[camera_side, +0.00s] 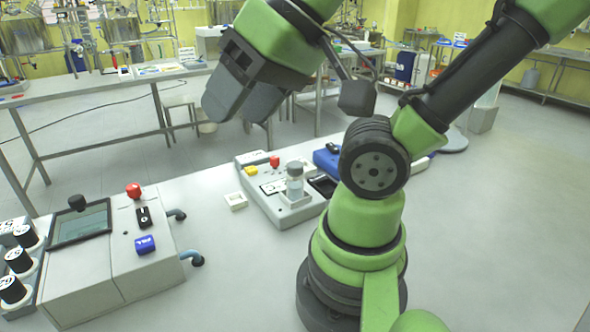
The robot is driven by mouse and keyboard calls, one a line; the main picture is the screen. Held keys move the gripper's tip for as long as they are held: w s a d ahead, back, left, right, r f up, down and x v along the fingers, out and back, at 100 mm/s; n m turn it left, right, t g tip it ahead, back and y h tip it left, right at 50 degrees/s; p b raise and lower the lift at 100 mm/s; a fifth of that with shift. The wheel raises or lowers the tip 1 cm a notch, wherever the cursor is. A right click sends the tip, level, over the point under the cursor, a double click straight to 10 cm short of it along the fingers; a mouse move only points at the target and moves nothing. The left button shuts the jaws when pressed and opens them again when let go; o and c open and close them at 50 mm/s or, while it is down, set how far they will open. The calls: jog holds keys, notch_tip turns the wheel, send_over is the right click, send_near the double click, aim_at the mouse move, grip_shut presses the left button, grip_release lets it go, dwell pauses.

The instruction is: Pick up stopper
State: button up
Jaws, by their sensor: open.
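A small clear vial (295,185) stands upright in a square holder on the grey-white device at mid-table. A pale greyish cap (294,168) sits on its top and looks like the stopper, though it is too small to be sure. My gripper (238,112) is open and empty. It hangs in the air, above and to the left of the vial in the picture, well apart from it. Its two dark fingers point down and left.
A blue item (327,160) stands behind.

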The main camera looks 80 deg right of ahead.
jog(key=shift+o, duration=0.6)
jog(key=m+g+h, duration=0.2)
jog(key=m+g, duration=0.5)
jog(key=m, duration=1.1)
send_near(295, 164)
jog(key=f, duration=0.3)
jog(key=shift+s+f+m, duration=0.1)
jog(key=shift+s+m, duration=0.1)
jog(key=shift+m, duration=0.1)
jog(key=shift+w+d+f, duration=0.1)
jog(key=shift+w+f, duration=0.05)
jog(key=shift+f, duration=1.35)
jog(key=shift+w+f, duration=0.15)
jog(key=shift+f, duration=1.4)
jog(key=shift+c, duration=0.2)
jog(key=c, duration=0.9)
